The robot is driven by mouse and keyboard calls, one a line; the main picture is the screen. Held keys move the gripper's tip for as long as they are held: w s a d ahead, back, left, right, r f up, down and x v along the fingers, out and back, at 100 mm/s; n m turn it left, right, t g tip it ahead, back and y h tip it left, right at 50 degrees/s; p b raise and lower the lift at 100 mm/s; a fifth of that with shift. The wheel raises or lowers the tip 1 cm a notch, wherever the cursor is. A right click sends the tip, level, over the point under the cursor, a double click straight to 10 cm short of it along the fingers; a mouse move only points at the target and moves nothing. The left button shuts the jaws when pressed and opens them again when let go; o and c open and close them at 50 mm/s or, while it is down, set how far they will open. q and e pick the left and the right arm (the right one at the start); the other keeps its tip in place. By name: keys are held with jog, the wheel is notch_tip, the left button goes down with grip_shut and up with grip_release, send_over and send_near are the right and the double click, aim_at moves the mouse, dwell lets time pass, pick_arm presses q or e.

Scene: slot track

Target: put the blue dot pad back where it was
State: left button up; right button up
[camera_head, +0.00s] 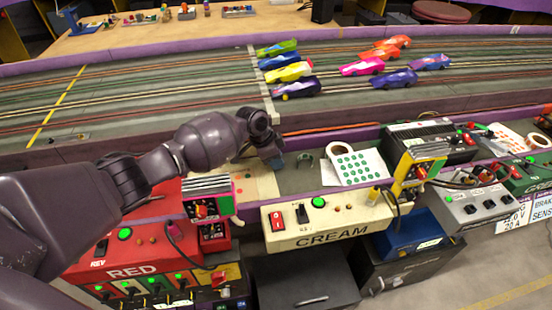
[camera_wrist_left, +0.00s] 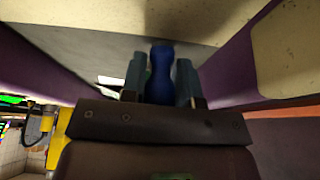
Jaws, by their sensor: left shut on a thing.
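My left gripper (camera_head: 277,161) reaches over the grey ledge behind the cream CREAM control box (camera_head: 320,226). In the left wrist view, the left gripper (camera_wrist_left: 160,80) is shut on a dark blue, waisted, bottle-like thing, the blue dot pad (camera_wrist_left: 160,72), with one finger on each side. In the head view the gripper mostly hides the pad. My right gripper is not in view.
A red RED control box (camera_head: 150,262) stands left of the cream box. A yellow device (camera_head: 418,170) and a black power unit (camera_head: 432,142) stand right of the sheet. Several toy cars (camera_head: 290,72) are on the slot track behind a purple-edged rail.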

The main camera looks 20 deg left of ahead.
pick_arm(q)
jog(key=shift+f, duration=0.2)
jog(key=o, duration=0.8)
jog(key=shift+o, duration=0.6)
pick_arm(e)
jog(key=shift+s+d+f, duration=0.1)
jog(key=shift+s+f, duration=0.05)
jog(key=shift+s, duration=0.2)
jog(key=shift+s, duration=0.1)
pick_arm(q)
jog(key=shift+r, duration=0.15)
jog(key=shift+r, duration=0.25)
jog(key=p+v, duration=0.3)
jog(key=v, duration=0.8)
jog(key=shift+r, duration=0.3)
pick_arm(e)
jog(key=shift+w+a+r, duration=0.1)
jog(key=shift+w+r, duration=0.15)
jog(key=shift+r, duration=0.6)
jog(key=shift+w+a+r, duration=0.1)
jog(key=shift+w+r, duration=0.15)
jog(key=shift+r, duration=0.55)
pick_arm(q)
jog(key=shift+s+a, duration=0.1)
jog(key=shift+s, duration=0.05)
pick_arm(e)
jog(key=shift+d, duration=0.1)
